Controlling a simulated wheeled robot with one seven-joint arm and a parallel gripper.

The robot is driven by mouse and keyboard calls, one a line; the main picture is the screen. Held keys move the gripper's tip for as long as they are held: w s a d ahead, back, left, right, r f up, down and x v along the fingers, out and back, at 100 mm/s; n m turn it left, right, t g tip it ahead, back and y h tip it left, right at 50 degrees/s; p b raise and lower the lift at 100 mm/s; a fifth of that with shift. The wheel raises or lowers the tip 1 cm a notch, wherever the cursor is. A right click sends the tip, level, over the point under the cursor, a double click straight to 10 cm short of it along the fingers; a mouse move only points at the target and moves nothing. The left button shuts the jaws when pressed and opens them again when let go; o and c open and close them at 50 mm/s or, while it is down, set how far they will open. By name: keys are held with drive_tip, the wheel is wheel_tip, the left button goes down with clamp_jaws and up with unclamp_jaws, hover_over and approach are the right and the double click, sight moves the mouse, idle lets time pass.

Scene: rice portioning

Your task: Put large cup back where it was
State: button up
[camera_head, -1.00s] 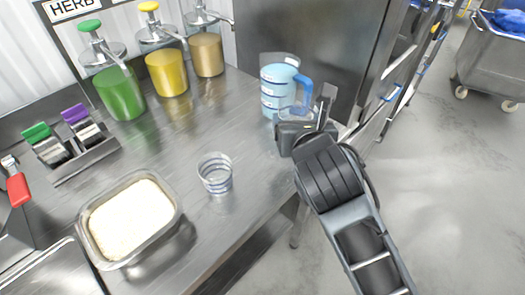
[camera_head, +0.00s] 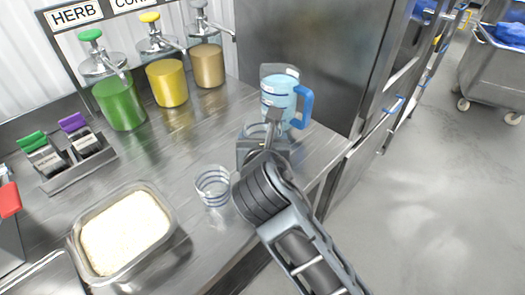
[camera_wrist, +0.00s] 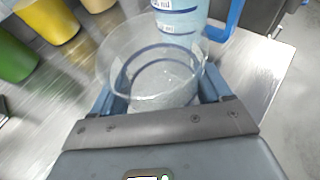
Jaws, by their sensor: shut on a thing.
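My gripper (camera_wrist: 160,94) is shut on the large cup (camera_wrist: 152,62), a clear cup with blue lines. In the wrist view its round open rim faces the camera and its wall sits between the two fingers. In the head view my gripper (camera_head: 263,143) is over the right part of the counter, just in front of the blue-handled jug, and mostly hides the cup. I cannot tell whether the cup's base touches the counter. A smaller clear cup with blue stripes (camera_head: 213,186) stands on the counter left of my gripper.
The light-blue jug (camera_head: 279,92) stands close behind the held cup. Green (camera_head: 120,105), yellow (camera_head: 167,84) and tan (camera_head: 208,67) pump containers line the back. A metal pan of rice (camera_head: 168,255) is front left. Bare counter (camera_head: 190,130) lies between the pumps and small cup.

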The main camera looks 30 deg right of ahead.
drive_tip(key=shift+f, duration=2)
drive_tip(key=shift+f, duration=0.1)
drive_tip(key=o, duration=1.2)
drive_tip(key=v, duration=1.2)
